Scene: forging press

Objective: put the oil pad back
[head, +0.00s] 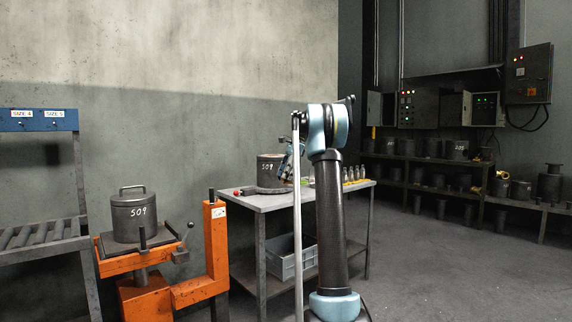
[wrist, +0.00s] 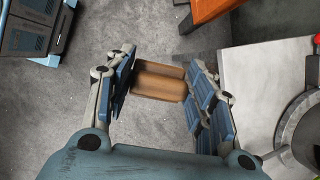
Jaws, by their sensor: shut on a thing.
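In the wrist view, my gripper (wrist: 160,88) is shut on a tan-brown block, which I take to be the oil pad (wrist: 158,82). The pad lies between the two blue-padded fingers, with bare floor below it in that view and the worktable to the right. In the head view, my gripper (head: 289,162) shows above the worktable (head: 260,203), beside the grey cylinder marked 509 (head: 268,166). My arm hides part of the table, and I cannot make out the pad in the head view.
A red-ended tool (head: 238,192) and several small bottles (head: 355,173) are on the table. A grey crate (head: 288,262) sits on its lower shelf. An orange lift (head: 215,250) bears another 509 cylinder (head: 134,218) to the left. A roller rack (head: 40,235) stands at far left. Floor at right is open.

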